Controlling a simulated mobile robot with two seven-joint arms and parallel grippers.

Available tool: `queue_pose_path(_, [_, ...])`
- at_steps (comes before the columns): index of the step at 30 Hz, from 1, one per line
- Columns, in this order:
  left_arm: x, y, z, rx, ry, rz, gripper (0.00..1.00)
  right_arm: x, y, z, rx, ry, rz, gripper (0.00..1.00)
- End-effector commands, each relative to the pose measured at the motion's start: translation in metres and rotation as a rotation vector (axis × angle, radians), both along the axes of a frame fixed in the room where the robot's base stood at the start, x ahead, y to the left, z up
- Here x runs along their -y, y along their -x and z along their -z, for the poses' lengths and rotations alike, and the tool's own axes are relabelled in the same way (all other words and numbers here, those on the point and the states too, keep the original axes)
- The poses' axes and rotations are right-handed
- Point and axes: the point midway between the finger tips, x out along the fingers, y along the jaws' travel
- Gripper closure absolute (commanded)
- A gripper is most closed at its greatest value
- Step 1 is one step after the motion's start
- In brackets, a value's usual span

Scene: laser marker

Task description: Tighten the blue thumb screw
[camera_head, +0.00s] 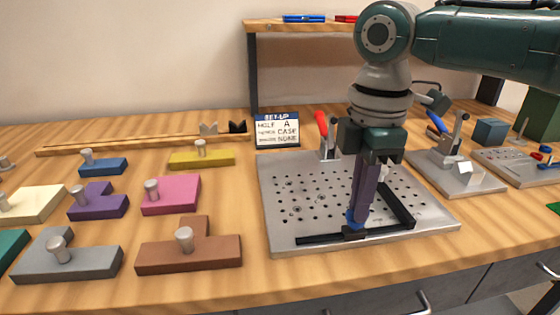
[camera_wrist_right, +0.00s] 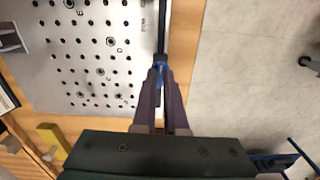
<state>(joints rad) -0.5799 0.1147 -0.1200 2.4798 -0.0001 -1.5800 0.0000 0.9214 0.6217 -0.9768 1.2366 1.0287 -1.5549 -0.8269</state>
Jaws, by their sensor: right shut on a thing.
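The blue thumb screw (camera_head: 352,217) sits on a black stop piece at the front of the perforated metal plate (camera_head: 290,180). My right gripper (camera_head: 358,215) points down from above, its long purple fingers closed around the screw. In the right wrist view the fingers of my right gripper (camera_wrist_right: 160,70) come together at the blue screw (camera_wrist_right: 160,66), beside the plate's edge. The fingers cover most of the screw, so its turn angle cannot be told. The black bars (camera_head: 320,238) lie along the plate's front and right side. My left gripper is not in view.
A red-handled clamp (camera_head: 322,124) stands at the plate's back edge. A blue-handled clamp (camera_head: 437,122) is on another plate to the right. Several coloured blocks with knobs, including a brown one (camera_head: 190,255), cover the left of the table. A sign (camera_head: 277,131) stands behind.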

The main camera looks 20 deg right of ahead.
Motion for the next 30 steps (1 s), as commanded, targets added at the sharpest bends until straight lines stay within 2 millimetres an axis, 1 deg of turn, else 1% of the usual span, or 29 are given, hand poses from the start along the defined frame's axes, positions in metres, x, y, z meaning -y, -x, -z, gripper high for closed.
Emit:
queue_pose_path(1, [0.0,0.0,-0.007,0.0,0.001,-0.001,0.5,-0.001,0.001,-0.004,-0.003,-0.002,0.022,1.0])
queue_pose_path(8, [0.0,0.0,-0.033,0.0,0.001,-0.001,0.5,-0.001,0.001,-0.006,-0.005,-0.003,0.18,1.0])
queue_pose_path(15, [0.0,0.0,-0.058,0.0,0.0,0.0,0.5,-0.001,0.001,-0.005,-0.005,-0.004,0.406,1.0])
queue_pose_path(21, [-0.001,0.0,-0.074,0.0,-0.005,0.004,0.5,-0.002,0.001,-0.004,-0.006,-0.004,0.596,1.0])
queue_pose_path(30, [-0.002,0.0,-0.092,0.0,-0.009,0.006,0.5,-0.002,0.001,-0.003,-0.004,-0.004,0.881,1.0])
